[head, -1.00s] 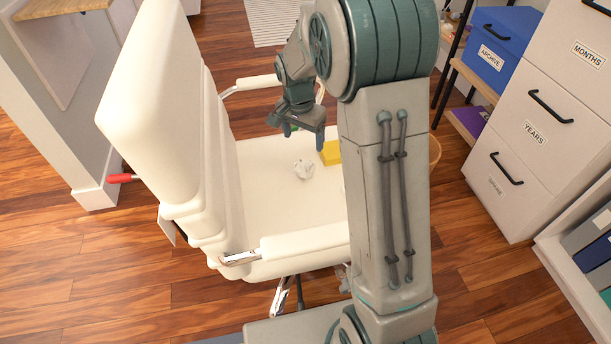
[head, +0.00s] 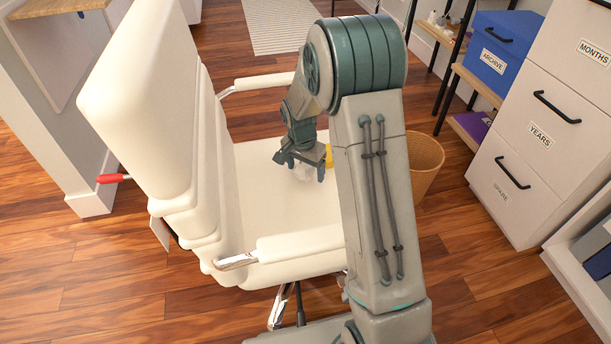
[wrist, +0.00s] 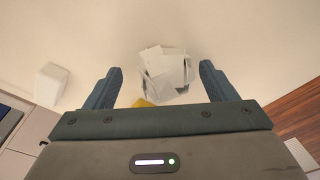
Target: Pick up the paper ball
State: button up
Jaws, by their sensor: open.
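The paper ball (wrist: 166,72) is a crumpled white-grey lump on the cream seat of the office chair (head: 262,215). In the wrist view it lies between and slightly beyond the tips of my gripper (wrist: 158,80), with a gap on both sides. The gripper is open and empty. In the head view my gripper (head: 300,172) hangs just above the paper ball (head: 303,174), which it partly hides. A yellow object (head: 328,156) lies close to the ball on the seat, mostly hidden behind my arm; a bit of yellow (wrist: 143,103) also shows in the wrist view.
The chair's tall backrest (head: 140,110) rises left of my gripper, with armrests (head: 300,243) at front and back. A wicker bin (head: 425,165) stands right of my arm. Drawers (head: 535,130) and a blue archive box (head: 497,50) are at right.

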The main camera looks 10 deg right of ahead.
jog(key=shift+f, duration=0.35)
jog(key=shift+r, duration=0.1)
jog(key=c, duration=1)
jog(key=shift+c, duration=0.2)
jog(key=shift+r, duration=0.1)
